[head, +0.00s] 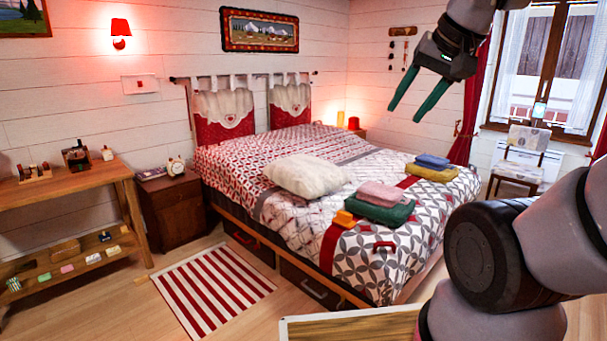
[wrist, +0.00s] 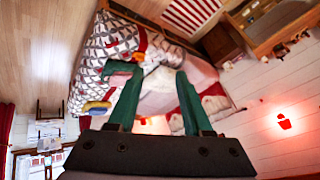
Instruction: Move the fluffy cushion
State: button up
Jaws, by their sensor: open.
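The fluffy cushion (head: 306,175) is cream-white and lies flat on the patterned bedspread, near the middle of the bed (head: 262,198). My gripper (head: 407,114) is in the upper right of the head view, raised above the bed and apart from the cushion. Its two teal fingers are spread and point down to the left, with nothing between them. The fingers also show open in the wrist view (wrist: 158,75), with the bed beyond them. A pale area shows between and beside them there, but I cannot clearly make out the cushion's outline.
Right of the cushion lie a pink folded cloth (head: 380,193) on a green one (head: 377,210), and a blue one (head: 432,160) on a yellow one (head: 432,174). An orange item (head: 344,218) lies near the front edge. A striped rug (head: 213,289) covers floor beside the bed.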

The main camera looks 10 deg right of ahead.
aim_at(309, 177)
jog(key=i+j, duration=0.3)
jog(key=i, duration=0.15)
jog(key=i+j, duration=0.3)
jog(key=i, duration=0.2)
jog(key=i+j, duration=0.3)
jog(key=i, duration=0.15)
jog(key=i+j, duration=0.3)
jog(key=i, duration=0.2)
jog(key=i+j, duration=0.3)
jog(key=i, duration=0.15)
jog(key=i+j, duration=0.25)
jog(key=i, duration=0.25)
jog(key=k+j+u, duration=0.05)
